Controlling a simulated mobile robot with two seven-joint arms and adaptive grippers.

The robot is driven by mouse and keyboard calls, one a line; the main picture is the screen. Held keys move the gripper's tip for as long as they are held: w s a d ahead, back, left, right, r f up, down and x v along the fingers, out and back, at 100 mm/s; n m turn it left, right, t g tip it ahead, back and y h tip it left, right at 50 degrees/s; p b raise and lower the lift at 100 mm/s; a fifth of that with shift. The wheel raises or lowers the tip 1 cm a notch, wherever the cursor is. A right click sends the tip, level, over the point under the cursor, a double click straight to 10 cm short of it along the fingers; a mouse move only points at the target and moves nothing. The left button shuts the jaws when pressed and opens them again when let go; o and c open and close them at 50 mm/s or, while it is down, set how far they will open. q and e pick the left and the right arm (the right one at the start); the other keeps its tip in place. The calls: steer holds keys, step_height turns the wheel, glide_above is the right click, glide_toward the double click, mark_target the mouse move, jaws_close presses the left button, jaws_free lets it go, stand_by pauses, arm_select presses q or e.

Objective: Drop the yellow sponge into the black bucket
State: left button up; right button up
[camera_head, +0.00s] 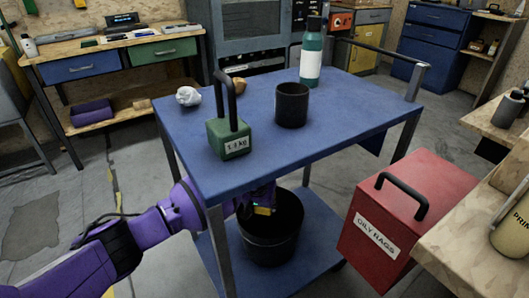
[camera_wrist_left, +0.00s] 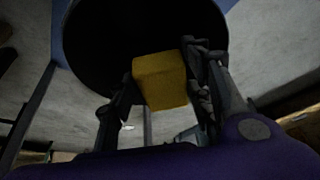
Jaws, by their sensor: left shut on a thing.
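The yellow sponge (camera_wrist_left: 160,80) is between the fingers of my left gripper (camera_wrist_left: 162,92), which is shut on it. In the head view the sponge (camera_head: 263,211) is a small yellow patch at the bucket's mouth, and the gripper (camera_head: 258,200) is partly hidden by the cart's upper shelf. The black bucket (camera_head: 270,242) stands upright on the cart's lower shelf. In the wrist view the bucket (camera_wrist_left: 90,45) opens just beyond the sponge. Whether the sponge is inside the rim is hard to tell. My right gripper is not in view.
The blue cart's top (camera_head: 265,165) is just above my left gripper. It carries a green weight (camera_head: 229,138), a black cup (camera_head: 292,105), a teal bottle (camera_head: 312,55) and crumpled paper (camera_head: 188,96). A red box (camera_head: 400,225) marked oily rags stands at right.

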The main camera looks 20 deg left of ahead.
arm_select(q)
steer(key=shift+w+f+b, duration=0.1)
steer(key=shift+f+b, duration=0.8)
steer(key=shift+f, duration=0.5)
steer(key=shift+r, duration=0.1)
steer(key=o, duration=1.2)
steer(key=v, duration=0.7)
steer(key=shift+r, duration=0.3)
steer(key=shift+a+f, duration=0.1)
